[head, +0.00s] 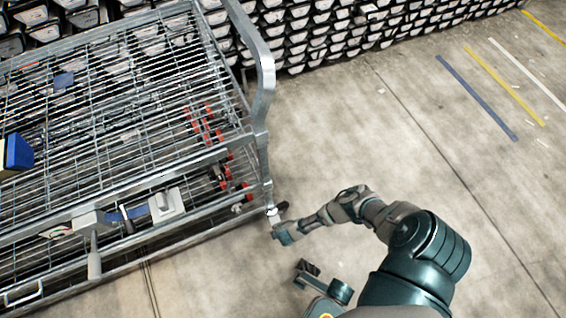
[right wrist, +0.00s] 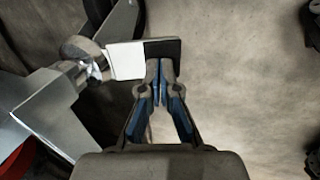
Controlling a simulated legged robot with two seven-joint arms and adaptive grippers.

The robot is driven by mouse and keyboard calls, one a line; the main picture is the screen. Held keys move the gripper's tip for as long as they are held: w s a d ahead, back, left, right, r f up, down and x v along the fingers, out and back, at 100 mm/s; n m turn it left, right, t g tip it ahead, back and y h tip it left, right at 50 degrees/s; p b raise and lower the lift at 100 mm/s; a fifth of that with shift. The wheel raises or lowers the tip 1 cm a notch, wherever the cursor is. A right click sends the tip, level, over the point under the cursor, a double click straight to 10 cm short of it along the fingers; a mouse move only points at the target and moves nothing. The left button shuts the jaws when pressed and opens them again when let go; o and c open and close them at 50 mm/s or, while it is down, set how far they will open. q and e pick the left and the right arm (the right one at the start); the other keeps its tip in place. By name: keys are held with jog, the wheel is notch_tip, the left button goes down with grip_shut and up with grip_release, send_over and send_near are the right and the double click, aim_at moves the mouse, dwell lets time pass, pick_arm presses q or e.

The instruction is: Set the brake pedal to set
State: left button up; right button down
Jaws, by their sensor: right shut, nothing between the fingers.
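The brake pedal (head: 273,212) is a small flat lever at the bottom right corner of the metal cart (head: 262,120). In the right wrist view the pedal (right wrist: 127,61) has a white part on the left and a black end on the right, joined to the cart's grey metal frame. My right gripper (head: 283,234) is beside the pedal, just outside the cart corner. In the right wrist view my right gripper (right wrist: 160,82) is shut and empty, its tips at the lower edge of the black end. I cannot tell whether they touch.
The cart has wire shelves, a tall bent side rail (head: 265,75) and a blue box (head: 16,152) at the left. Stacked trays (head: 330,35) line the back. The concrete floor (head: 400,130) to the right is open, with painted stripes farther off.

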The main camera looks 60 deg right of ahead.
jog(key=shift+s+f+t, duration=0.1)
jog(key=shift+f+t, duration=0.2)
jog(key=shift+f, duration=0.35)
